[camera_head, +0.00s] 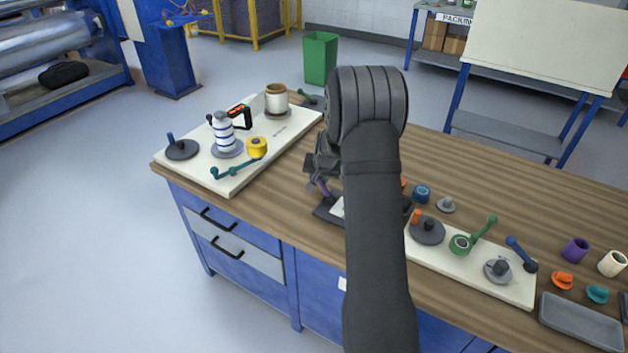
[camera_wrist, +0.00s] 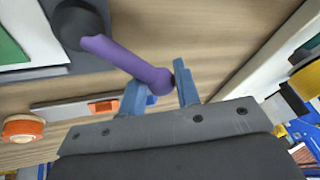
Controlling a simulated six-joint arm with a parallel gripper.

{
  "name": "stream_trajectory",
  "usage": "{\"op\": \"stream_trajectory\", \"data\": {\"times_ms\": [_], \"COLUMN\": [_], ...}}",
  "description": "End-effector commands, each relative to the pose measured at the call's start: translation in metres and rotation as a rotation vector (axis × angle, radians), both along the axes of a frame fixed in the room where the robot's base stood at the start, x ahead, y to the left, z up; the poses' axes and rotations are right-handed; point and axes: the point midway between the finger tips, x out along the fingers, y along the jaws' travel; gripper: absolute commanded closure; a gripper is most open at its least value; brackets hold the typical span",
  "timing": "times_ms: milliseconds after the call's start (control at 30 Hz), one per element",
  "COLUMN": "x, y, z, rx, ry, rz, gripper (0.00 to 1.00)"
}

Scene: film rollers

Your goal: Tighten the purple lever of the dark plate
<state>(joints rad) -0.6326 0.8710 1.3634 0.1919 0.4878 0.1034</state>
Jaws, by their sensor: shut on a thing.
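The purple lever (camera_wrist: 125,61) runs from a dark round hub to a rounded knob in the wrist view. My gripper (camera_wrist: 158,84) has its two blue fingers on either side of the knob and is shut on it. The dark plate (camera_wrist: 94,60) shows at the upper left of that view, under the hub. In the head view my gripper (camera_head: 322,168) is at the left of my arm. A bit of the purple lever (camera_head: 321,188) shows below it. The dark plate (camera_head: 327,214) is partly hidden behind my arm.
A white board (camera_head: 232,182) with a striped bottle, a yellow roller and a teal lever is on the left. Another white board (camera_head: 470,269) with grey discs and green and blue levers is on the right. A grey tray (camera_head: 580,321) lies at the right edge.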

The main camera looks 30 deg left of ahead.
Motion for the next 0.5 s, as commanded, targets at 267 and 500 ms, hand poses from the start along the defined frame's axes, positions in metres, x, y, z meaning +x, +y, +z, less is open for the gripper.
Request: {"op": "stream_trajectory", "data": {"times_ms": [267,500], "x": [0.012,0.021], "y": [-0.01,-0.02], "z": [0.0,0.0], "rx": [-0.001,0.001], "ry": [0.001,0.001], "rz": [-0.239,-0.42], "gripper": [1.0,1.0]}}
